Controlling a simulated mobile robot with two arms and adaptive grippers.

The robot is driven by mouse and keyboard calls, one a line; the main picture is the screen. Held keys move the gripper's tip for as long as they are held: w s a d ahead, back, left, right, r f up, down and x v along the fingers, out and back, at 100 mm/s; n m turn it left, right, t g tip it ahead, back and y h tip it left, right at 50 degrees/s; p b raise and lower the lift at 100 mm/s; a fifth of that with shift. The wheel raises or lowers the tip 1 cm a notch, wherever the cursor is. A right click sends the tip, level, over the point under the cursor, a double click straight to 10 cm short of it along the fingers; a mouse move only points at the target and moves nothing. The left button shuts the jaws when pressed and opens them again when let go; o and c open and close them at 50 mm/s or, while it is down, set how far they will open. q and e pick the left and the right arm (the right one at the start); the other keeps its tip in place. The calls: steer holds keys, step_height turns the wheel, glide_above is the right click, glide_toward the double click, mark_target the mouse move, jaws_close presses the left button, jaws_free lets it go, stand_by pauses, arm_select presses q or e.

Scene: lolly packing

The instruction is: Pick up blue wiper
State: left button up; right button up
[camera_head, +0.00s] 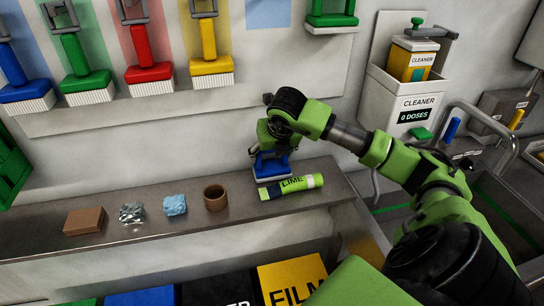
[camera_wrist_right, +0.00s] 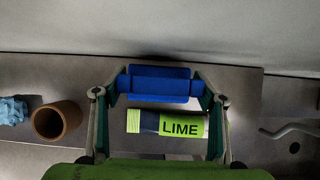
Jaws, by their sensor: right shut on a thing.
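The blue wiper (camera_head: 271,166) is at the shelf beside the wall, just behind the LIME tube, with a pale lower edge. Its blue handle (camera_wrist_right: 159,84) spans the gap between my fingers in the right wrist view. My right gripper (camera_head: 274,146) points down at it and is shut on it, one finger at each end of the handle. I cannot tell whether the wiper still touches the shelf. The gripper hides part of it in the head view. My left gripper is not in view.
The green LIME tube (camera_head: 291,187) lies close in front of the wiper. A brown cup (camera_head: 215,197), blue crumpled wad (camera_head: 175,205), foil ball (camera_head: 131,213) and brown block (camera_head: 84,221) stand left along the shelf (camera_head: 325,175). Brushes hang above; a CLEANER dispenser (camera_head: 403,100) is right.

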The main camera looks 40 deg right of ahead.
steer(key=shift+r+b, duration=0.3)
steer(key=shift+r, duration=0.05)
step_height(320, 180, up, 2)
steer(key=shift+s+r+b, duration=0.1)
steer(key=shift+b, duration=0.65)
steer(key=s+a+r+b, duration=0.4)
steer(key=s+r, duration=0.5)
steer(key=s, duration=0.4)
steer(key=shift+a+r, duration=0.25)
steer(key=shift+r, duration=0.05)
steer(key=o, duration=0.3)
steer(key=shift+c, duration=0.4)
